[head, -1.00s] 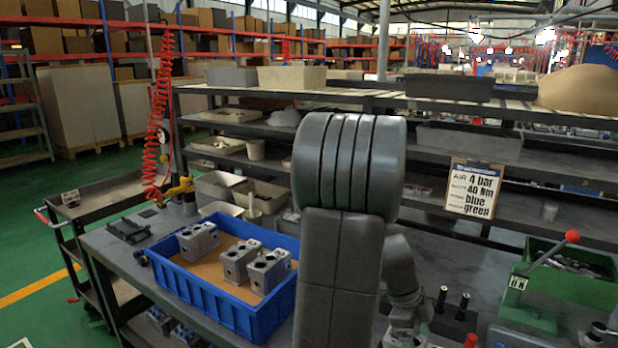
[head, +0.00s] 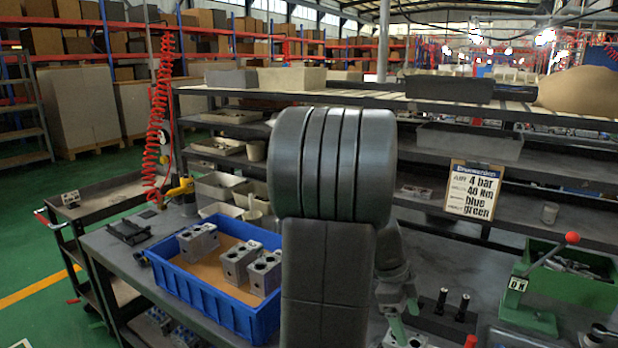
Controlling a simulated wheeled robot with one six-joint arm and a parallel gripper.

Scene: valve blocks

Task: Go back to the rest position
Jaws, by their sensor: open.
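My arm fills the middle of the head view, its thick dark links rising in front of the bench. My gripper (head: 406,316) shows low in the picture, just right of the arm, with its greenish fingers apart. It is partly hidden by the arm and the lower picture edge. I see nothing between its fingers. It is over the bench, right of the blue crate (head: 222,305) and left of a dark block with black pegs (head: 445,318).
Several grey valve blocks (head: 240,262) stand in the blue crate. A green lever press (head: 530,300) with a red knob stands at the right. A clipboard sign (head: 472,190) hangs on the shelf. A yellow tool (head: 181,188) and grey bins (head: 222,185) are at the back left.

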